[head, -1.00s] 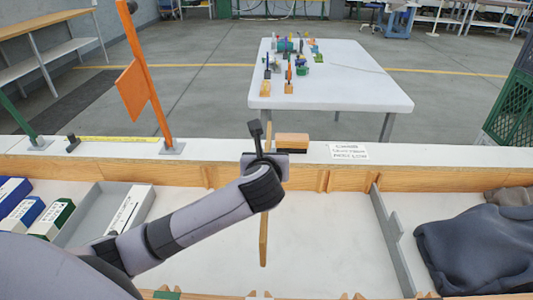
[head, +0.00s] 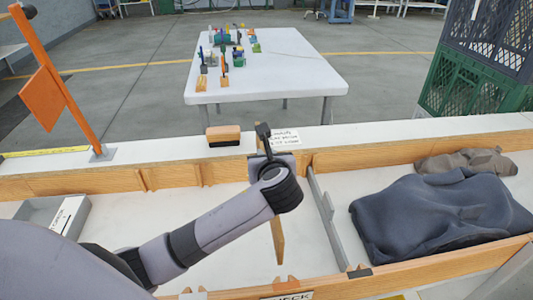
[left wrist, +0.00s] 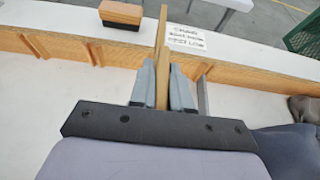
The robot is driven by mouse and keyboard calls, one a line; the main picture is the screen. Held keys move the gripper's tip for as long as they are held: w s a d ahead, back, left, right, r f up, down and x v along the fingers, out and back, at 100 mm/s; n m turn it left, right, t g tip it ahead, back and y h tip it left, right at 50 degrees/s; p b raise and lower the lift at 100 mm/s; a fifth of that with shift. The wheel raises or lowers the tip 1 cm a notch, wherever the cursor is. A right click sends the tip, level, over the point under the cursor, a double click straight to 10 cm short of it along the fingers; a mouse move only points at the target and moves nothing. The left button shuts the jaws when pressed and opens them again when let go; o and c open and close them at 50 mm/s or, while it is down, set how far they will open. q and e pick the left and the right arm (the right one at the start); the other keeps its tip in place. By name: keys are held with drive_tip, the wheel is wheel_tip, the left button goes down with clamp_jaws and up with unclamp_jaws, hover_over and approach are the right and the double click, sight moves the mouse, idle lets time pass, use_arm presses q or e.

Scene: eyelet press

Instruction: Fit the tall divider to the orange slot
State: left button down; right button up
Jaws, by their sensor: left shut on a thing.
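The tall divider, a thin light-wood board (head: 278,240), hangs below my left wrist in the head view, pointing towards the front wall of the white-floored bin. In the left wrist view the board (left wrist: 163,42) stands on edge between the two grey fingers of my left gripper (left wrist: 162,84), which is shut on it. In the head view my arm hides the fingers and the board's upper part. A small orange piece (head: 279,284) shows at the front wall near the board's lower end; I cannot tell whether it marks the orange slot. My right gripper is out of view.
A grey divider (head: 327,222) crosses the bin just right of the board. Dark cloth (head: 440,215) fills the right compartment. A wooden-topped brush (head: 223,136) and a label card (head: 285,138) lie on the back ledge.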

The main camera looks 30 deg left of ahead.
use_arm(q)
drive_tip(key=shift+w+d, duration=0.25)
drive_tip(key=shift+d, duration=0.3)
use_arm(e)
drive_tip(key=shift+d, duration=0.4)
use_arm(q)
drive_tip(key=shift+f+b, duration=0.9)
drive_tip(key=shift+f, duration=2.05)
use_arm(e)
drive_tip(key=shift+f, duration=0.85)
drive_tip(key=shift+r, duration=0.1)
use_arm(q)
drive_tip(key=shift+r+p, duration=0.1)
drive_tip(key=shift+p, duration=0.55)
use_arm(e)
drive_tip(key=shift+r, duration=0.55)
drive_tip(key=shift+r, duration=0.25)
use_arm(q)
drive_tip(key=shift+f, duration=0.5)
